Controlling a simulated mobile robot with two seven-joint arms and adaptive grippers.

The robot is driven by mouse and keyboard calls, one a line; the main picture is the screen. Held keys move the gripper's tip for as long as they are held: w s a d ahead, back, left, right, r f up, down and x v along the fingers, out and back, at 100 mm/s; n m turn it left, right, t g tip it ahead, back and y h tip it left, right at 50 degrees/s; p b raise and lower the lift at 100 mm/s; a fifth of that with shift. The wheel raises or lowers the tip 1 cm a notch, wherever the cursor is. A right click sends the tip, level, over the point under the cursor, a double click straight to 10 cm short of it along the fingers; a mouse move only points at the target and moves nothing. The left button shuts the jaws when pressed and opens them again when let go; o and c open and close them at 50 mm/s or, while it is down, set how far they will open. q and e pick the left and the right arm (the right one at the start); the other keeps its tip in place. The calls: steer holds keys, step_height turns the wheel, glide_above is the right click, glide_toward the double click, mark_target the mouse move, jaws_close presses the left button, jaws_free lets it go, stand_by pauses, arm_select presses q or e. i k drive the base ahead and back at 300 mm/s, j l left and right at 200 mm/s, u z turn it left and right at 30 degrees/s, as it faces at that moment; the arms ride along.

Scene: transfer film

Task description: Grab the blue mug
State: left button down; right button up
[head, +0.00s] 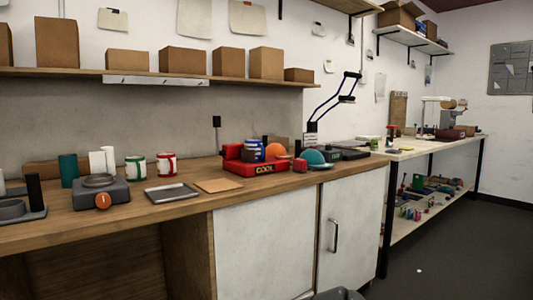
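A blue and white mug (252,149) is on the long wooden counter, at a red stand (256,167) with yellow lettering. The stand hides its lower part, and I cannot tell whether the mug sits in it or behind it. A green and white mug (135,169) and a red and white mug (166,164) stand upright further left on the counter. Neither of my grippers can be made out in the head view.
A metal tray (171,193) and a tan square board (218,185) lie left of the red stand. An orange ball (275,152) and a teal round thing (313,157) are right of the mug. A dark rounded shape (338,294), unclear, shows at the bottom edge.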

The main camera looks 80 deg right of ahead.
mark_target(253, 144)
steer(key=z, duration=1.85)
steer(key=i+z, duration=0.15)
steer(key=z, duration=0.2)
steer(key=i+j+z, duration=0.1)
steer(key=z, duration=0.25)
steer(key=i+j+z, duration=0.1)
steer(key=z, duration=0.3)
steer(key=i+j, duration=0.2)
steer(key=j, duration=0.15)
steer(key=i+j, duration=0.2)
steer(key=j, duration=0.2)
steer(key=i+j, duration=0.2)
steer(key=j, duration=0.15)
